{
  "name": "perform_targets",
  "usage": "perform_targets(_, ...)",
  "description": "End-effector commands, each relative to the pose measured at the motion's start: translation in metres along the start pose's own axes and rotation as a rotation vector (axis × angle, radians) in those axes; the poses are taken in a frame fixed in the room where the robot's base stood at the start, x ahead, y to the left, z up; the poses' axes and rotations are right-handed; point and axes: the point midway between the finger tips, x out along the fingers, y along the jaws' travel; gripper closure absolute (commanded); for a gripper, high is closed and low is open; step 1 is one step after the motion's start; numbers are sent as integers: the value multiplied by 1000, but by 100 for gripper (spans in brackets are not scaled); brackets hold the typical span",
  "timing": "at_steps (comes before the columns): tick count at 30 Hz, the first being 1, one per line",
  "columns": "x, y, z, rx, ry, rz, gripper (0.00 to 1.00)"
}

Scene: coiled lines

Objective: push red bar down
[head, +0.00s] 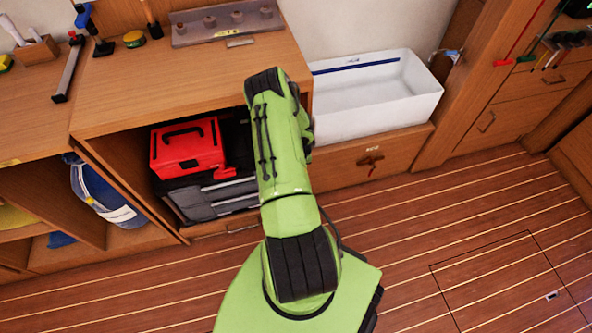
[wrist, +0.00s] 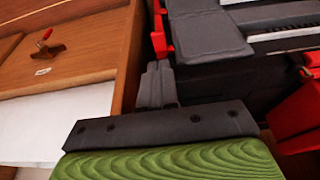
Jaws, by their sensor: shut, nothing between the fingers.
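In the wrist view a narrow upright red bar (wrist: 160,34) stands beside a dark grey panel, just above my fingertips. My gripper (wrist: 157,70) is shut and empty, with its grey fingers close together; I cannot tell whether they touch the bar. In the head view my green arm hides the gripper and that spot.
A red toolbox (head: 187,146) sits on grey cases (head: 215,199) in the cubby beside my arm. The white basin (head: 380,94) stands right of it, above the drawer (head: 340,172). The wooden cubby wall (wrist: 128,65) is close left of my fingers. The floor is clear.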

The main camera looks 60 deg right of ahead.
Motion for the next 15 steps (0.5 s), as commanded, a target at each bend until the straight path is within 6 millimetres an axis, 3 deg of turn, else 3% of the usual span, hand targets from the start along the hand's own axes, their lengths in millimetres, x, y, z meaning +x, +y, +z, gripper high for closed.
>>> perform_targets(1,-18,-1,-3,0,3,-1,100)
perform_targets(6,-56,0,-2,0,3,0,100)
perform_targets(10,-72,1,-2,-2,2,1,100)
perform_targets(15,-77,1,-1,-2,2,1,100)
